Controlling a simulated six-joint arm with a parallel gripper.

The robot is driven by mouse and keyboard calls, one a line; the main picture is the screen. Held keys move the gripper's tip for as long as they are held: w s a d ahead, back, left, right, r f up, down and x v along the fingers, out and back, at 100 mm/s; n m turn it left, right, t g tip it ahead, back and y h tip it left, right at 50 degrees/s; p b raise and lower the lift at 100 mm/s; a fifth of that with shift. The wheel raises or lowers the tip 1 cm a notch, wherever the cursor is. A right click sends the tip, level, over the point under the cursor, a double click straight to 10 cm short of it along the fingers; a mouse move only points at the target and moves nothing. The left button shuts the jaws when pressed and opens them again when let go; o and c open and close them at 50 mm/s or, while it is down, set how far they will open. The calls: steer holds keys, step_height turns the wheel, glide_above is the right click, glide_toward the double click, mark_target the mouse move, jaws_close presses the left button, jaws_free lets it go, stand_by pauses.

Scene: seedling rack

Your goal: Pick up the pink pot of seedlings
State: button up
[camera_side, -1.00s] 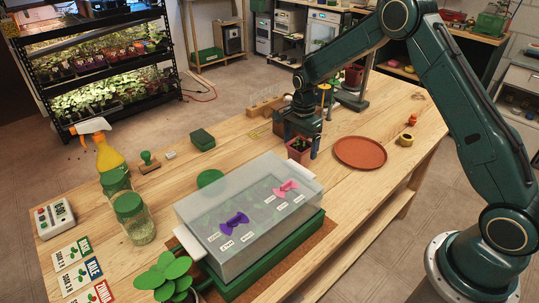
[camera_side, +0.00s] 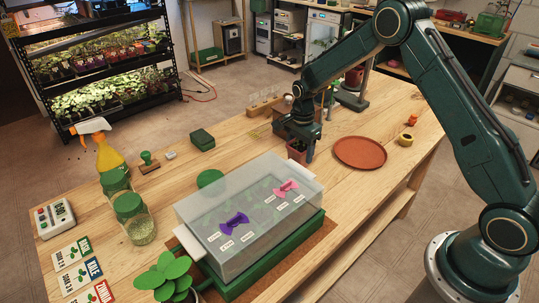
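A small dull reddish-pink pot (camera_side: 296,155) stands on the wooden table, left of the round terracotta saucer. My gripper (camera_side: 301,148) is down over this pot and hides its top and any seedlings in it. One dark finger is close against the pot's right side. The other finger is hard to make out, so I cannot tell whether the fingers are closed on the pot.
The terracotta saucer (camera_side: 360,152) lies just right of the gripper. A clear-covered green tray (camera_side: 262,262) with purple and pink bows stands in front. A wooden tube rack (camera_side: 264,106) is behind.

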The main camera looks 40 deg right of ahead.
mark_target(300, 147)
steer(key=shift+c, duration=0.8)
steer(key=shift+r, duration=0.2)
step_height(300, 147, up, 20)
steer(key=shift+f, duration=0.15)
stand_by(0.4)
